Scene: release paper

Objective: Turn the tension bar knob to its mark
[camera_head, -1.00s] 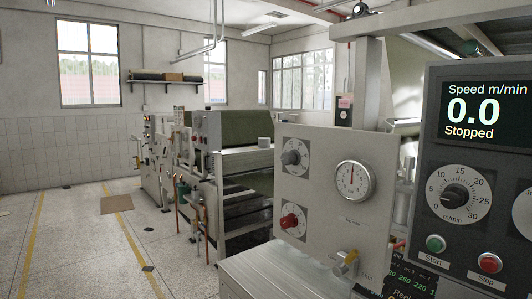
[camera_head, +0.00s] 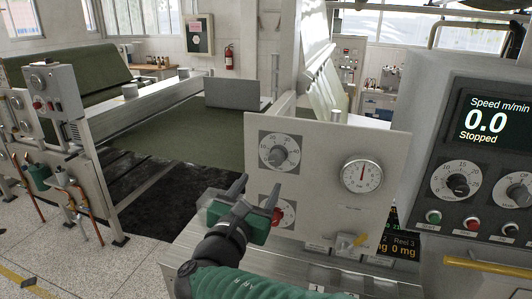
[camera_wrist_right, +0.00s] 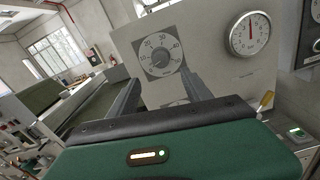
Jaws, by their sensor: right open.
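A pale panel (camera_head: 326,160) carries a grey pointer knob (camera_head: 279,155) on a dark square plate with a numbered dial. It also shows in the right wrist view (camera_wrist_right: 160,57), above and beyond the fingertips. Below it on the panel is a red knob (camera_head: 277,216), partly hidden by my right gripper in the head view. I cannot read which one is labelled tension bar. My right gripper (camera_head: 256,187) is open, with nothing between its fingers, in front of the panel just below the grey knob. In the wrist view its fingers (camera_wrist_right: 162,78) point toward the panel. My left gripper is out of view.
A control box with a screen (camera_head: 497,122) reading 0.0, Stopped, stands at the right. A green web machine (camera_head: 160,140) fills the left background.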

